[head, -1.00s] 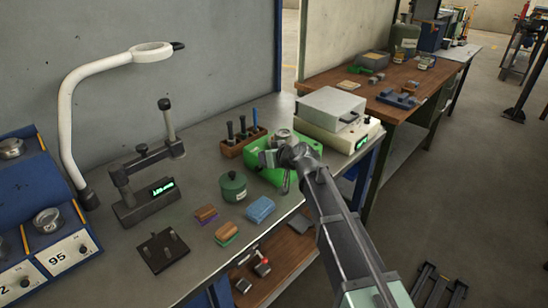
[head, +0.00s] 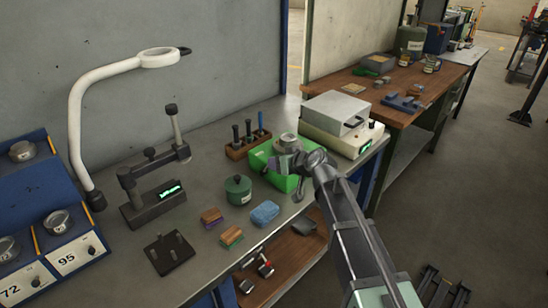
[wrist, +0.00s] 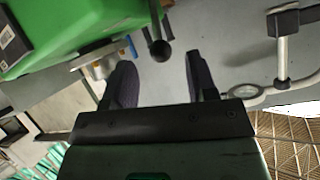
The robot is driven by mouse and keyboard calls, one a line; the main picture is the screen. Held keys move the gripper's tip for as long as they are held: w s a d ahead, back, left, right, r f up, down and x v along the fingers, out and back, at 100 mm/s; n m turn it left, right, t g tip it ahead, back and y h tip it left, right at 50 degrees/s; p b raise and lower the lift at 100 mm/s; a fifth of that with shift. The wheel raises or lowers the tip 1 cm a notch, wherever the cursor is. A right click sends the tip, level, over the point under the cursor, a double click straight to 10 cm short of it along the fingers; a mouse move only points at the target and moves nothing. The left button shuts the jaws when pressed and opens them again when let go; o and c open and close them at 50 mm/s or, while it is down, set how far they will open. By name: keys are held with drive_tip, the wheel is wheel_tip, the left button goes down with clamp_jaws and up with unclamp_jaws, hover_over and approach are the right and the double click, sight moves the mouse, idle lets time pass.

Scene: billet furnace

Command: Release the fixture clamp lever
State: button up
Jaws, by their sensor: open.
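My gripper (head: 290,165) is at the green body (head: 262,158) on the grey bench, which has a grey round part (head: 287,141) on top. In the wrist view, my gripper (wrist: 160,70) is open, with its two dark fingers apart and nothing between them. A short dark lever with a black ball knob (wrist: 161,50) shows just beyond the fingertips, roughly in line with the gap. It sticks out beside the green body (wrist: 80,25). I cannot see contact between the fingers and the knob. In the head view, my gripper hides the lever.
A wooden tool block (head: 248,146) stands behind the green body. A white-grey box device (head: 340,120) is close on the right. A white magnifier lamp (head: 75,120) and a black stand (head: 150,205) are further left.

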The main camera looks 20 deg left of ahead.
drive_tip(key=p+v, duration=0.2)
drive_tip(key=v, duration=0.4)
drive_tip(key=shift+d+r, duration=0.1)
drive_tip(key=s+d+f+m+g+h, duration=0.2)
drive_tip(key=s+d+f+g+h, duration=0.1)
drive_tip(key=s+d+f, duration=0.25)
drive_tip(key=s+d+f+m+g+h, duration=0.1)
drive_tip(key=s+d, duration=0.3)
drive_tip(key=d, duration=0.5)
drive_tip(key=s+d+f+m+g+h, duration=0.1)
drive_tip(key=s+d+m+h, duration=0.2)
drive_tip(key=d, duration=0.7)
drive_tip(key=s+d+f+m+g+h, duration=0.1)
drive_tip(key=s+d+m+h, duration=0.2)
drive_tip(key=d, duration=0.6)
drive_tip(key=shift+s+f+g+h, duration=0.25)
drive_tip(key=shift+s+g+h, duration=0.05)
drive_tip(key=shift+s, duration=0.9)
